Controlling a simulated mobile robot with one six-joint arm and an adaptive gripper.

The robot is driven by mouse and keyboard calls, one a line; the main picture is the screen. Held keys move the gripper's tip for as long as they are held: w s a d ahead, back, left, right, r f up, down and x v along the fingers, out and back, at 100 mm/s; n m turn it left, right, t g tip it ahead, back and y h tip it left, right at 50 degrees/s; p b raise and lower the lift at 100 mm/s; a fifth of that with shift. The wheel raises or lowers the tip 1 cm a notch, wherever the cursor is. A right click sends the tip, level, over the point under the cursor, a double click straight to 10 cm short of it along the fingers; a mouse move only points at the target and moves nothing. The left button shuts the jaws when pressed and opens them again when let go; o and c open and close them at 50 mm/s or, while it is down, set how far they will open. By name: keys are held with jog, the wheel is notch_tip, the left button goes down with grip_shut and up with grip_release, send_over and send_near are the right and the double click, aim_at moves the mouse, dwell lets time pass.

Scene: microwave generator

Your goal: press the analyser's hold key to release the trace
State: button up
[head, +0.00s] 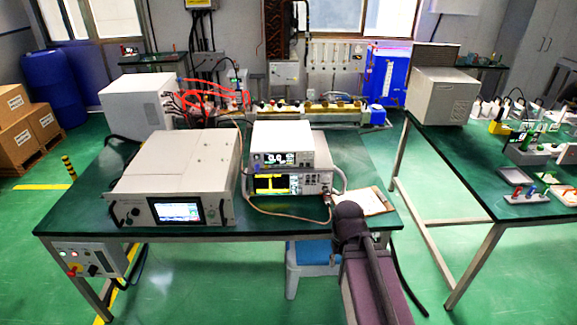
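The analyser (285,184) is the lower of two stacked white instruments on the green table. Its dark screen shows a yellow trace, and its keys are on the right of the front panel. The keys are too small to tell the hold key apart. My arm rises from the bottom right, and its dark end stops at the table's front edge, just right of and in front of the analyser. My gripper (328,198) seems to be the small dark part near the panel's lower right corner. Its fingers are too small to make out, and I cannot tell whether it touches a key.
A white meter (283,144) sits on the analyser. A large generator unit (180,165) with a lit screen stands to the left. A cable loops across the table in front of the analyser. A clipboard (366,201) lies to the right. A blue stool (308,255) stands below the table edge.

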dwell(0.9)
grip_shut()
dwell(1.2)
